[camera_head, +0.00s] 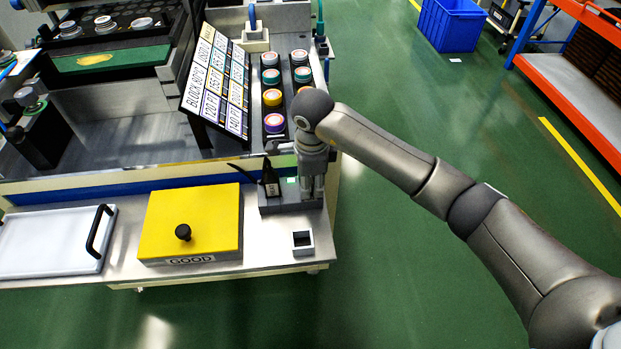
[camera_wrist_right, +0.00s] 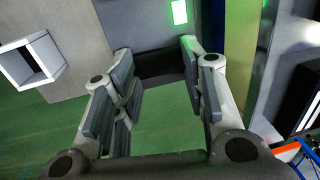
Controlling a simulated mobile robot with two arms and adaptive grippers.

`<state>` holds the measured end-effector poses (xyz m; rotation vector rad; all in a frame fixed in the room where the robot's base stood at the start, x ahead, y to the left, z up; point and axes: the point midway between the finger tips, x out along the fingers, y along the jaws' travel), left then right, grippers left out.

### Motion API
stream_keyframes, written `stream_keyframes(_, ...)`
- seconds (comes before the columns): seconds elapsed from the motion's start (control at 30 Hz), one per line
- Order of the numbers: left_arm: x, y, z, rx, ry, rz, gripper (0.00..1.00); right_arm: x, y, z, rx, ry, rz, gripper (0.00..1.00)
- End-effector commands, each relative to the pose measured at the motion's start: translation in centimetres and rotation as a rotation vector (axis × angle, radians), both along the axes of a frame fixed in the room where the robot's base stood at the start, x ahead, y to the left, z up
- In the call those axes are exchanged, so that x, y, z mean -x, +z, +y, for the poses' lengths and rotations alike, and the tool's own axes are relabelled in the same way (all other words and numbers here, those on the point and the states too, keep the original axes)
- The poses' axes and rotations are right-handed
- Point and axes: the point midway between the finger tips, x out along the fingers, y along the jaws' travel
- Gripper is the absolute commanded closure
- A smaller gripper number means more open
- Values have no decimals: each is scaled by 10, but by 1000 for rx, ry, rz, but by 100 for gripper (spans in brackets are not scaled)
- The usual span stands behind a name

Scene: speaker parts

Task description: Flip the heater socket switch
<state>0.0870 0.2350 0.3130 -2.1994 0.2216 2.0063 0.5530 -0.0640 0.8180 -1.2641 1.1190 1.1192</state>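A small lit green rectangle (camera_head: 291,180) shows on the grey block (camera_head: 282,203) at the right end of the bench; it looks like the lit part of the heater socket switch, but I cannot be sure. In the right wrist view the green light (camera_wrist_right: 179,12) is at the top, beyond my fingertips. My right gripper (camera_head: 312,194) points down over the block's right part, just right of the light. In the wrist view its fingers (camera_wrist_right: 158,62) are wide apart with nothing held between them. A dark band lies behind the fingertips; contact cannot be told. My left gripper is out of view.
A black bottle-like item (camera_head: 270,182) stands left of the gripper. A small square holder (camera_head: 303,241) sits in front, also in the wrist view (camera_wrist_right: 32,62). A yellow box (camera_head: 190,222) and white tray (camera_head: 50,242) lie left. Coloured-lid jars (camera_head: 274,122) stand behind.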

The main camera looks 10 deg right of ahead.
Motion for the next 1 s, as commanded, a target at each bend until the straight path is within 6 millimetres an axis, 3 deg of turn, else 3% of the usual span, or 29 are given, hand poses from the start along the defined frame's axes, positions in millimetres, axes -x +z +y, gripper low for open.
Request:
stream_keyframes(0.13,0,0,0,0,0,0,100,0,0,0,0,0,-1,85)
stream_keyframes(0.83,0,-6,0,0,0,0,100,-4,0,-1,2,-2,125,85)
stream_keyframes(0.87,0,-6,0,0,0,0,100,-4,0,-1,2,-2,124,58)
stream_keyframes(1.0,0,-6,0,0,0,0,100,-4,0,-1,2,-2,124,40)
